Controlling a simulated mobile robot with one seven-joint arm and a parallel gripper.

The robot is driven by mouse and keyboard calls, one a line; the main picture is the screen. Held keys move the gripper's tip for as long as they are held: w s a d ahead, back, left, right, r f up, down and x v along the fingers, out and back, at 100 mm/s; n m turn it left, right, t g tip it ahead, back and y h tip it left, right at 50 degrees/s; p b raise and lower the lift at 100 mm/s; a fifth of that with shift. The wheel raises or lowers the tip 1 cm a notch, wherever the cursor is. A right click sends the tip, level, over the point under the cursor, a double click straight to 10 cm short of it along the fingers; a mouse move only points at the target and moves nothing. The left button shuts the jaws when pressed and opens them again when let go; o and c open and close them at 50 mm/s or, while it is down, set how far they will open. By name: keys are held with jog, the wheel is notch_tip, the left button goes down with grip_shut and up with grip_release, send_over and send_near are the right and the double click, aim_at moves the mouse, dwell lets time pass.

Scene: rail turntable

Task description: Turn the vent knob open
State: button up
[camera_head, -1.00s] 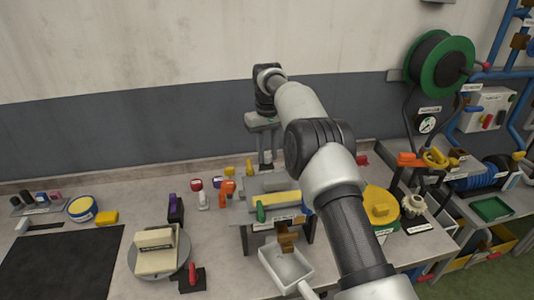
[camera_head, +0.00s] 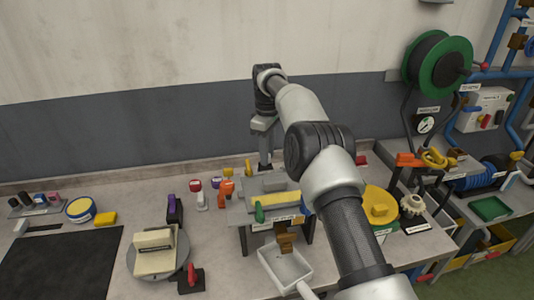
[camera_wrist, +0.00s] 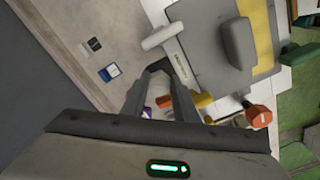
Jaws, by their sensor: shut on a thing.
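My gripper (camera_head: 265,164) points down at the back of the bench, behind the grey machine with a yellow bar (camera_head: 283,200). In the wrist view my gripper (camera_wrist: 159,73) has its fingers close together, shut on a small dark piece, which I take for the vent knob (camera_wrist: 157,66). The fingers hide most of it, so its angle cannot be told. A pale label plate (camera_wrist: 180,62) lies beside the fingertips, its text too small to read. A light grey bar (camera_wrist: 162,31) sits at the plate's far end.
A yellow piece (camera_wrist: 202,100) and an orange knob (camera_wrist: 258,117) stand close to my fingers in the wrist view. A blue-and-white block (camera_wrist: 109,72) lies left of them. A white tray (camera_head: 287,268) is at the bench front.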

dwell(0.3)
jog(key=o, duration=1.1)
jog(key=shift+c, duration=0.2)
jog(key=shift+r, duration=0.1)
